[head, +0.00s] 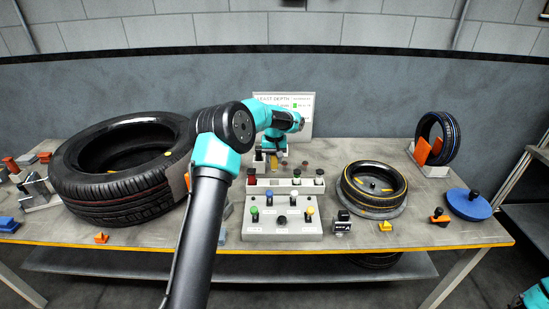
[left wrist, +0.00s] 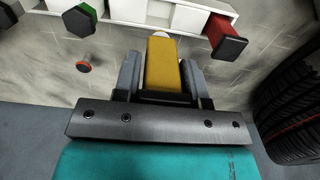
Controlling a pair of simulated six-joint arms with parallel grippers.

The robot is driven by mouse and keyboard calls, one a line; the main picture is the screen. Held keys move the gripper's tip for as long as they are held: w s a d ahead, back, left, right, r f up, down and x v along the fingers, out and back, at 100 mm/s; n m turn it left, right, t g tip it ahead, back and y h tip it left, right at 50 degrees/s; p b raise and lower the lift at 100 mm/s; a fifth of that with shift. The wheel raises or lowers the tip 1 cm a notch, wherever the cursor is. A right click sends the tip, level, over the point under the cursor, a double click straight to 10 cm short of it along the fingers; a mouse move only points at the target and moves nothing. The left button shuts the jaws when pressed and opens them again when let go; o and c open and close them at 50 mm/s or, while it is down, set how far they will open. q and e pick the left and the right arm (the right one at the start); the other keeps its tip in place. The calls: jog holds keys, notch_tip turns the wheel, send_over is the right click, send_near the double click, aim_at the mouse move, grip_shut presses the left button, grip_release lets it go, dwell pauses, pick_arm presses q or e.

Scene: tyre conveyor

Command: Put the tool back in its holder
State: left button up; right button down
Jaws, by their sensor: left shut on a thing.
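My left gripper (head: 272,156) is at the table's middle, behind the white holder (head: 283,187). In the left wrist view, the yellow tool (left wrist: 162,64) sits between the two grey fingers of my left gripper (left wrist: 160,78). A red tool with a black knob (left wrist: 228,38) and a green one (left wrist: 82,18) stand at the holder. My right gripper is out of view.
A grey panel with coloured knobs (head: 283,229) stands in front of the holder. A large tyre (head: 115,200) lies left; a smaller tyre (head: 375,198) lies right. A black-and-white block (head: 342,222) and a blue disc (head: 468,205) are to the right. A white sign (head: 300,128) stands behind.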

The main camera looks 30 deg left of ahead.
pick_arm(q)
jog(key=shift+f, duration=0.15)
jog(key=shift+f, duration=4.2)
jog(key=o, duration=1.1)
notch_tip(320, 180, up, 17)
jog(key=shift+r, duration=0.2)
